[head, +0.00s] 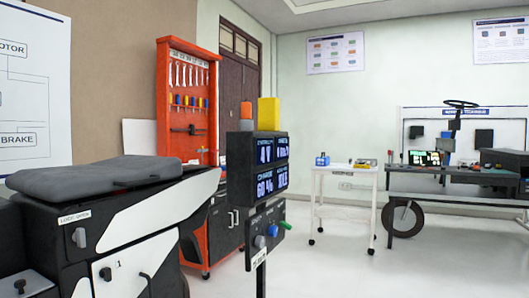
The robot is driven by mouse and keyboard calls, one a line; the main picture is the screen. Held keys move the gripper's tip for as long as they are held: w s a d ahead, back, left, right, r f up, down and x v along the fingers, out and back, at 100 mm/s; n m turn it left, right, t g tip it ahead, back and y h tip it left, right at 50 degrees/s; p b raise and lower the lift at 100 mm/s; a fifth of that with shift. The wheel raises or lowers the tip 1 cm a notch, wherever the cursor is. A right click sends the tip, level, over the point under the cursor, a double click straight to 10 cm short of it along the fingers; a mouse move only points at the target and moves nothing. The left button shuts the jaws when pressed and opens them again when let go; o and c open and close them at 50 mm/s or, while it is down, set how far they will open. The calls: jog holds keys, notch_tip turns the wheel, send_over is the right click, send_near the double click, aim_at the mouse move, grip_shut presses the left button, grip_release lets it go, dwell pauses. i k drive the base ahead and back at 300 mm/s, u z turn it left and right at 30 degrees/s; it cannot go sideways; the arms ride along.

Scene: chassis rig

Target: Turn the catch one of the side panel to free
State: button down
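The chassis rig (50,215) stands at the lower left, a dark body with a grey seat pad (95,178) on top. Another light knob (80,237) sits higher on the dark body, below a label that seems to read LOCK OPEN. The panel's lower part is cut off by the picture edge. My gripper is not in view.
A post with a display (265,165) and a coloured-knob box (265,236) stands close, right of the rig. Behind are an orange tool cabinet (187,60), a white trolley (345,172) and a dark workbench (450,183). Open floor (340,268) lies at right.

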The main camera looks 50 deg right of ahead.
aim_at(105, 273)
jog(key=z, duration=1.4)
jog(key=k, duration=0.5)
jog(key=z, duration=1.7)
jog(key=i, duration=0.9)
jog(key=u, duration=2.15)
